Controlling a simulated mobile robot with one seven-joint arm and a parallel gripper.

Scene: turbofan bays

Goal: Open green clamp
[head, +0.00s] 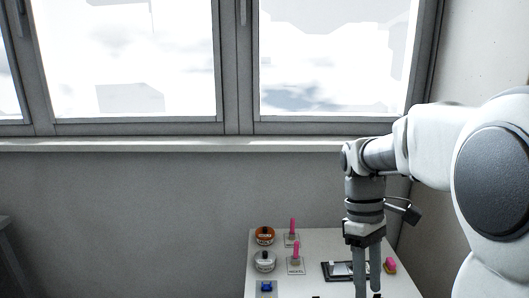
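No green clamp can be made out in the head view. My gripper (368,286) points straight down over the right part of the white table (325,244). Its two grey fingers are a little apart, with nothing visible between them. The fingertips reach the bottom edge of the picture. They partly cover a black tray-like fixture with a white part (336,269) behind them.
On the table's left are an orange-topped round piece (265,236), a grey round piece (265,262), a blue piece (266,287) and two pink-handled pieces (293,228) (296,254). A windowed wall stands behind.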

